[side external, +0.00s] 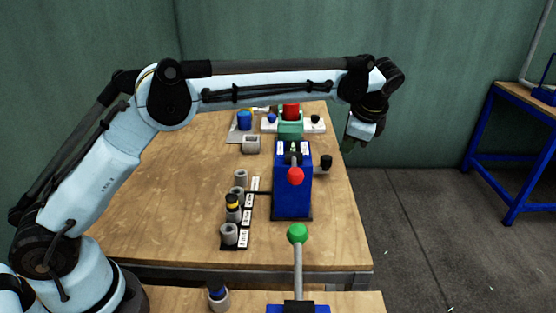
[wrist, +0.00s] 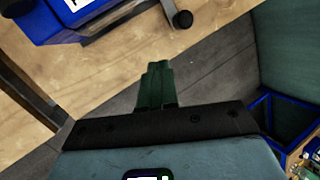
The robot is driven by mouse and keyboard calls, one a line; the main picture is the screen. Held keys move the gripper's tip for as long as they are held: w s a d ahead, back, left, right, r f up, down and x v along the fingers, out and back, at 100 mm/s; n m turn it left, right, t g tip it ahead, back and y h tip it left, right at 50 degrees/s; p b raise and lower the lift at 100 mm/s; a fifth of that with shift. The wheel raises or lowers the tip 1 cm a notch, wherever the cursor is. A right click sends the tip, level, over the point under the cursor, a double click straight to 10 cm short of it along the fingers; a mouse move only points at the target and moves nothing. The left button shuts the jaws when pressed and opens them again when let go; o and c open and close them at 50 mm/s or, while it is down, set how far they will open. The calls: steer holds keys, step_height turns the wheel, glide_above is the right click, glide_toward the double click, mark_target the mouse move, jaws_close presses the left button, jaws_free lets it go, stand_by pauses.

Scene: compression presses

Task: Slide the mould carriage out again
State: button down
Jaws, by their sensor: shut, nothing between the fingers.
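The blue press (side external: 293,190) stands near the table's right edge, with a red-balled lever (side external: 295,176) in front. A black knob (side external: 326,161) on a short grey arm sticks out of its right side. It looks like the mould carriage's handle; the carriage itself is hidden in the press. In the wrist view the knob (wrist: 183,19) lies ahead and right of my fingertips, and the press (wrist: 80,22) is at upper left. My gripper (side external: 347,148) hangs past the table's right edge, behind the knob. Its green fingers (wrist: 156,66) are shut, empty and apart from the knob.
A second, green press with a red top (side external: 291,110) stands at the back. A rack with grey cylinders (side external: 229,235) is left of the blue press. A green-balled lever (side external: 297,234) rises in front.

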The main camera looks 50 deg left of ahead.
steer(key=a+f+n, duration=0.1)
steer(key=f+n, duration=0.2)
steer(key=n, duration=0.8)
steer(key=a+f+n+y, duration=0.1)
steer(key=a+f+n, duration=0.1)
steer(key=n, duration=1)
steer(key=a+f+n+y, duration=0.1)
steer(key=f+n, duration=0.3)
steer(key=n, duration=0.7)
steer(key=shift+s+a+f+n, duration=0.35)
steer(key=shift+a+f+n, duration=0.05)
steer(key=shift+a, duration=0.1)
steer(key=shift+w+a, duration=0.3)
steer(key=shift+w, duration=0.25)
steer(key=shift+w+a, duration=0.3)
steer(key=shift+w, duration=0.2)
steer(key=shift+w+a, duration=0.4)
steer(key=shift+w, duration=0.3)
